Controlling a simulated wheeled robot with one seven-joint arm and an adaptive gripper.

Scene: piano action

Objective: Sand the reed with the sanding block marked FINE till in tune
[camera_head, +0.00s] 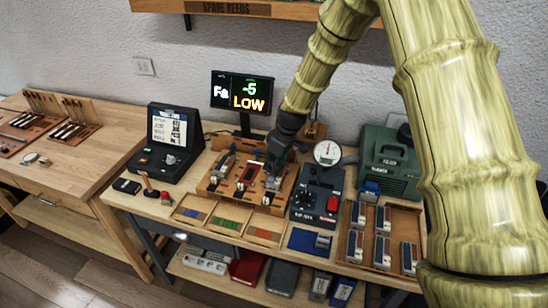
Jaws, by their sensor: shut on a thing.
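My gripper (275,165) points down at the right end of a wooden fixture (224,190) on the bench. It is shut on a small greyish thing, mostly hidden by the fingers; I cannot tell whether it is a sanding block or read any mark. A red piece (249,174) and metal parts sit on the fixture. The reed is too small to make out. The display (242,91) behind reads "Fa", "-5" in green and "LOW" in orange. Shallow trays in front hold blue (192,213), green (228,223) and orange (264,234) pads.
A black unit with a round dial (327,152) stands close right of the fixture. A wooden tray (351,262) holds several small blocks. A green case (388,160) stands behind it. A black device with a screen (168,130) is at left. A small upright tool (149,186) stands near the front.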

